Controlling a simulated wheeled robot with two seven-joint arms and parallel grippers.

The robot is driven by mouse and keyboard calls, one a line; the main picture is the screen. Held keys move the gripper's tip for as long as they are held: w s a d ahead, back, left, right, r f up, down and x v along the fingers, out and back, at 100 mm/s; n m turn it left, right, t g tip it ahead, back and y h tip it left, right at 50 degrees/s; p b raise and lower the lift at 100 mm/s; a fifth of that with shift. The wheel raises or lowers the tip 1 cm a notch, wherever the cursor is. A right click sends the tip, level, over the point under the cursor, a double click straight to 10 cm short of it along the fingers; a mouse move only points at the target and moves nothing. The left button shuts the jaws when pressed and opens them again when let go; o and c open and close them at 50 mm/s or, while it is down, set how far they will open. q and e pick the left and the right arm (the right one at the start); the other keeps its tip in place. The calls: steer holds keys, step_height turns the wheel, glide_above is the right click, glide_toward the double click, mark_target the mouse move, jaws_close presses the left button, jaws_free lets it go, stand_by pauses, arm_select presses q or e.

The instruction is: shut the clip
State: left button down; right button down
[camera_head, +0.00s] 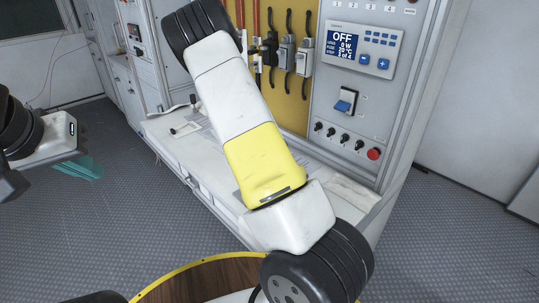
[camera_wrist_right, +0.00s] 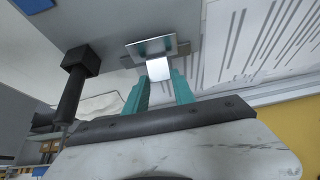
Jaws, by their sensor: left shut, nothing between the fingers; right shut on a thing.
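My left gripper (camera_head: 80,168) is in the head view at the left, over the floor, with its teal fingers shut and empty. My right gripper (camera_wrist_right: 160,92) is hidden behind my own arm in the head view. In the right wrist view its teal fingers are shut on a small pale piece with a flat metal plate (camera_wrist_right: 150,45), which looks like part of the clip. A black upright handle with a block-shaped end (camera_wrist_right: 75,90) stands to its left. Whether the clip is open or shut cannot be told.
The grey bench (camera_head: 228,215) runs under a yellow board (camera_head: 292,112) with fuse holders (camera_head: 287,52). A control panel (camera_head: 325,113) with a display, a rocker switch and a red button (camera_head: 373,153) stands to the right. My right arm covers much of the bench. The floor at left is clear.

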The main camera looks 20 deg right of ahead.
steer(key=shift+s+a+h, duration=0.15)
steer(key=shift+a+h, duration=0.05)
steer(key=shift+h, duration=0.2)
stand_by(0.3)
steer(key=c, duration=1)
jaws_free()
steer(key=shift+c, duration=0.2)
steer(key=v, duration=0.7)
steer(key=shift+s+a+r, duration=0.15)
steer(key=shift+a+r, duration=0.05)
steer(key=shift+r, duration=0.1)
